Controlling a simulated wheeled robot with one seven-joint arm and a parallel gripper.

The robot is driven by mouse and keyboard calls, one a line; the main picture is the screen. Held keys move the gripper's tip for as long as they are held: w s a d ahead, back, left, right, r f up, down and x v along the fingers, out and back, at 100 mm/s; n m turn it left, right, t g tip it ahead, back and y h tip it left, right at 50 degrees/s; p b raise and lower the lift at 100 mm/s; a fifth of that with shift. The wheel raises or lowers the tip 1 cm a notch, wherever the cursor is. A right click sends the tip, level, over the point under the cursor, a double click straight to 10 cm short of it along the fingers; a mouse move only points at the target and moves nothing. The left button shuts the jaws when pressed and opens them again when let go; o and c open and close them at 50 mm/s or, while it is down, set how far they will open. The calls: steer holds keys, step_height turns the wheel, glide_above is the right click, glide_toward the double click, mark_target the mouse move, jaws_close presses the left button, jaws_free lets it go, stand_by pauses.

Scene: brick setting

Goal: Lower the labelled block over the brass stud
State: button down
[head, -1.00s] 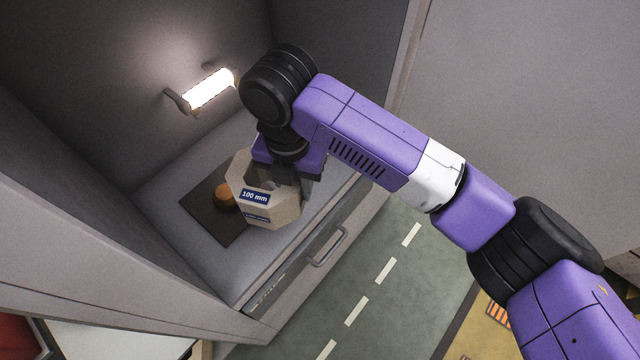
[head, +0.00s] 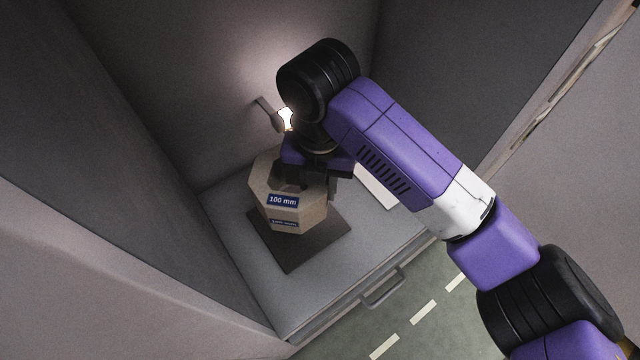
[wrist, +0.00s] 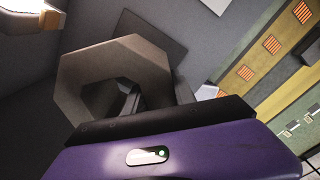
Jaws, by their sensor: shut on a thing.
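The labelled block (head: 287,213) is a beige, hollow, eight-sided block with a blue "100 mm" label on its side. It appears upright over the dark square plate (head: 291,256) in the head view. In the wrist view the block (wrist: 76,76) shows its top rim and open hole. My gripper (head: 308,185) is shut on the block's wall at its right side. A finger shows at the hole in the wrist view (wrist: 130,101). The brass stud is not visible now, hidden by the block and gripper. I cannot tell whether the block is around the stud or above it.
Grey walls close in the shelf (head: 355,270) at the left and back. A lit lamp (head: 286,119) on a bracket is at the back wall, close behind my wrist. A white flat piece (head: 377,187) lies right of the gripper. A handle (head: 383,289) juts from the front.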

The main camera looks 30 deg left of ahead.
steer(key=shift+a+r, duration=0.1)
steer(key=shift+r, duration=0.1)
steer(key=shift+f+b, duration=1.65)
steer(key=shift+f, duration=1.35)
steer(key=shift+f+b, duration=1.05)
steer(key=shift+f, duration=0.95)
steer(key=c, duration=1.1)
jaws_free()
steer(key=shift+o, duration=0.8)
steer(key=shift+f, duration=0.15)
steer(key=shift+r+p, duration=3.45)
steer(key=shift+r, duration=1.15)
